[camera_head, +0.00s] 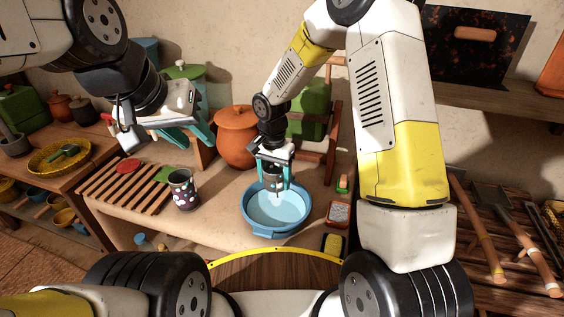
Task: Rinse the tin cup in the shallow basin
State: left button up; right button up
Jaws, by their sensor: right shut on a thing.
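The shallow basin (251,218) is blue and round, with pale water in it, and stands on the counter. My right gripper (273,184) points down over the back part of the basin. Its teal fingers are shut on a small grey tin cup (270,182), mostly covered by the fingers. I cannot tell whether the cup touches the water. My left gripper (196,132) is raised above the counter at the left, apart from the basin. Its teal fingers show from the side, and their gap is unclear.
A dark mug with pale spots (184,191) stands left of the basin, beside a slatted wooden rack (128,190). A big orange clay pot (236,137) stands behind. A small tray (339,214) and a yellow-green sponge (333,244) lie to the right.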

jog(key=shift+f, duration=6.15)
jog(key=shift+r, duration=5.9)
